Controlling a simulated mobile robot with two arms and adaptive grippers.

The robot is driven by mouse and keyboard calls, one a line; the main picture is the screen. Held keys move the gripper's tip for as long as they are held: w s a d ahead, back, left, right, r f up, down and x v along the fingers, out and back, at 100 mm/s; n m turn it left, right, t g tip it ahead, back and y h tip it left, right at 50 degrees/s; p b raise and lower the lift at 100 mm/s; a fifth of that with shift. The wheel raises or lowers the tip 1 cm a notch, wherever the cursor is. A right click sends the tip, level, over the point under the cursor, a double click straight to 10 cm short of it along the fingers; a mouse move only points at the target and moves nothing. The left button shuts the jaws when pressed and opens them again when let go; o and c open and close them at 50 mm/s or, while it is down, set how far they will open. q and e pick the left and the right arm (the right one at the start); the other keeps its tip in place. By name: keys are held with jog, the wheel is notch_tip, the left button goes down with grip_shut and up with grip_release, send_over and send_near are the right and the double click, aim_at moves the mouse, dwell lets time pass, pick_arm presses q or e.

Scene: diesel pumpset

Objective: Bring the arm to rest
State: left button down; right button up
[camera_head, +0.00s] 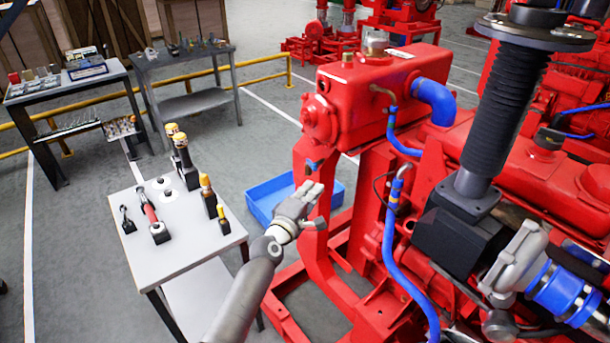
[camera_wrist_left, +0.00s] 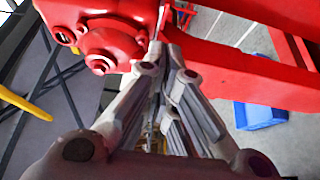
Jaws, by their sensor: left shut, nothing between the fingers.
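My left arm comes in from the bottom of the head view. Its left gripper (camera_head: 316,193) is shut and empty, in front of the red frame of the diesel pumpset (camera_head: 345,110). In the left wrist view the left gripper (camera_wrist_left: 162,45) points at the red machine, its fingers together at the tips and close to the red housing (camera_wrist_left: 112,45). I cannot tell whether they touch it. My right gripper is not in view.
A white table (camera_head: 180,245) with several tools stands left of the arm. A blue bin (camera_head: 262,190) sits on the floor behind the gripper. Blue hoses (camera_head: 392,235) run down the machine at the right. Two grey tables and a yellow rail (camera_head: 265,78) stand farther back.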

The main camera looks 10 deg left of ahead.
pick_arm(q)
jog(key=shift+s+d+f, duration=0.1)
jog(key=shift+s+d, duration=0.35)
jog(key=shift+d, duration=0.15)
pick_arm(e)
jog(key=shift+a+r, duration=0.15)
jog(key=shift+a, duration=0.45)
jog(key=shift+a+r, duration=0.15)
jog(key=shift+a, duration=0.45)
pick_arm(q)
jog(key=shift+a, duration=0.1)
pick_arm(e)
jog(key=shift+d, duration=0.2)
